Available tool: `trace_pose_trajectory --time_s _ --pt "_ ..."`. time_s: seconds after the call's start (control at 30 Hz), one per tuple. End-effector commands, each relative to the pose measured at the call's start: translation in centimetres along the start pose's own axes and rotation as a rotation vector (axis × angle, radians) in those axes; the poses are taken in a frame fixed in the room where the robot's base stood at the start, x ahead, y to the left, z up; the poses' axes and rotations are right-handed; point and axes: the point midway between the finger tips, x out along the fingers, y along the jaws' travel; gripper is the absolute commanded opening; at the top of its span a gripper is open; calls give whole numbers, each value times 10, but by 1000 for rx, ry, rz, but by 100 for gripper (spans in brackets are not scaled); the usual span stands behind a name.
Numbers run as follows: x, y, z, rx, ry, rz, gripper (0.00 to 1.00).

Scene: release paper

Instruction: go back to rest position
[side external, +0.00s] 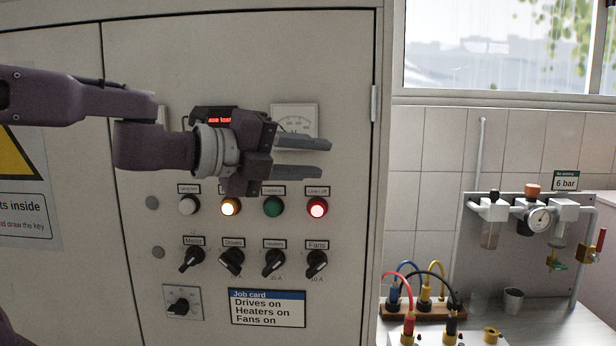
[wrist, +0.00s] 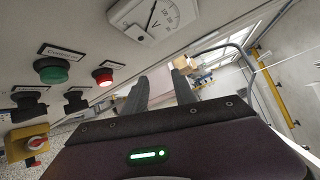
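My gripper (side external: 327,158) is in front of the grey cabinet door (side external: 345,250) in the side view, fingers pointing right. Its two fingers are apart with nothing between them. In the wrist view the fingers (wrist: 160,76) are also apart and empty. A row of lamps lies below the gripper: a white lamp (side external: 190,200), a lit amber lamp (side external: 230,206), a green lamp (side external: 273,206) and a lit red lamp (side external: 317,207). The gripper partly hides the voltmeter (side external: 297,118) and the red-lettered display (side external: 219,119).
Several black rotary knobs (side external: 273,262) and a job card (side external: 267,308) sit lower on the door. To the right, a bench (side external: 560,325) carries a cable block (side external: 425,312) below an air regulator panel (side external: 512,240). Space right of the fingertips is open.

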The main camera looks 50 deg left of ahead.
Motion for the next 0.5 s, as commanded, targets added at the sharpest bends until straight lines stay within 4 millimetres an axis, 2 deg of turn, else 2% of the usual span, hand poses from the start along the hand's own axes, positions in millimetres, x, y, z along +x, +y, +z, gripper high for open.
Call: trace_pose_trajectory --time_s 0.23,0.27,0.33,0.37,0.43,0.47,0.5 --pt "-2 0 3 -34 -24 -4 33" --pt "-5 -1 6 -77 -54 -8 33" --pt "-19 5 19 -271 -176 -13 33" --pt "-28 14 25 -389 -244 -5 33" --pt "-57 50 33 -715 -410 50 33" --pt "-72 71 30 -864 -476 93 33" --pt "-92 102 19 -1062 -556 170 33"
